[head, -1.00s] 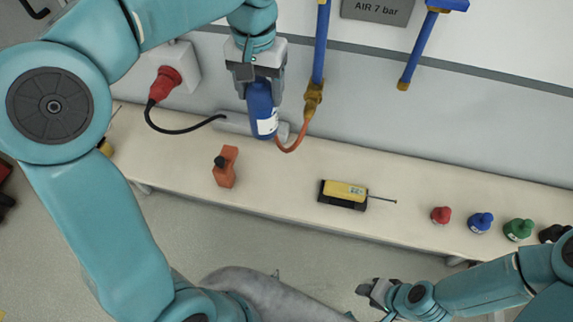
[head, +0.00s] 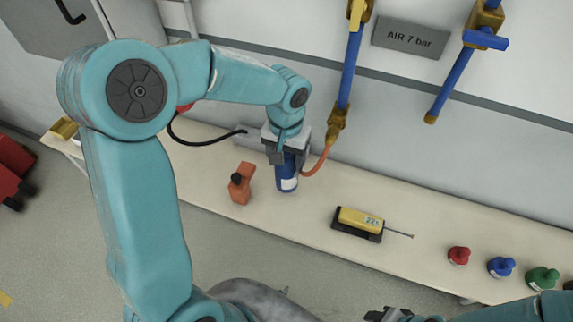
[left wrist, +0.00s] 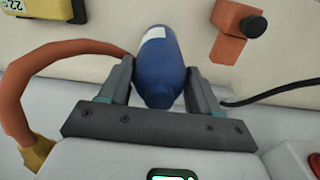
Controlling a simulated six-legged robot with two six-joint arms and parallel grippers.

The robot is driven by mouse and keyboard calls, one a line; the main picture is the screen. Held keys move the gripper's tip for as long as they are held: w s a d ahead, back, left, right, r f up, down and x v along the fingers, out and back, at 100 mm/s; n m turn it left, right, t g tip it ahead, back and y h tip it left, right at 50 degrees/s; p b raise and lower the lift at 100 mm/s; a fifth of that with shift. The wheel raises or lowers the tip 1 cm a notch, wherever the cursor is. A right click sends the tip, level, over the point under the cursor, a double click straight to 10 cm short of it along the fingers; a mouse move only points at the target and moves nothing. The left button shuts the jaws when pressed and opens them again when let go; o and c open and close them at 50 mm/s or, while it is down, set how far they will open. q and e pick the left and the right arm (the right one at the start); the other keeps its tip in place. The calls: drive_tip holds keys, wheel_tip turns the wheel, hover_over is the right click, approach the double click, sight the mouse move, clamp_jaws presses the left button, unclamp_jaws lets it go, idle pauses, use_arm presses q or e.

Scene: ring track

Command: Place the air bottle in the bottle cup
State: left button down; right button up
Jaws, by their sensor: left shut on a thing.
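The air bottle (head: 287,181) is dark blue with a white label. My left gripper (head: 287,158) is shut on it and holds it upright or nearly so over the bench, close to the wall. In the left wrist view the bottle (left wrist: 165,72) sits between the two grey fingers (left wrist: 160,88). I cannot tell whether its base touches the bench. I cannot make out a bottle cup; it may be hidden by the bottle or gripper. My right gripper (head: 384,315) shows only in part at the bottom edge, apart from everything, its jaws unclear.
An orange block with a black knob (head: 241,184) stands just left of the bottle. An orange hose (head: 318,161) hangs right beside it from a blue pipe (head: 349,70).

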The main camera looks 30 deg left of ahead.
sight(286, 177)
use_arm(q)
drive_tip(key=shift+f, duration=2.1)
drive_tip(key=shift+a, duration=0.1)
drive_tip(key=shift+c, duration=1.1)
unclamp_jaws()
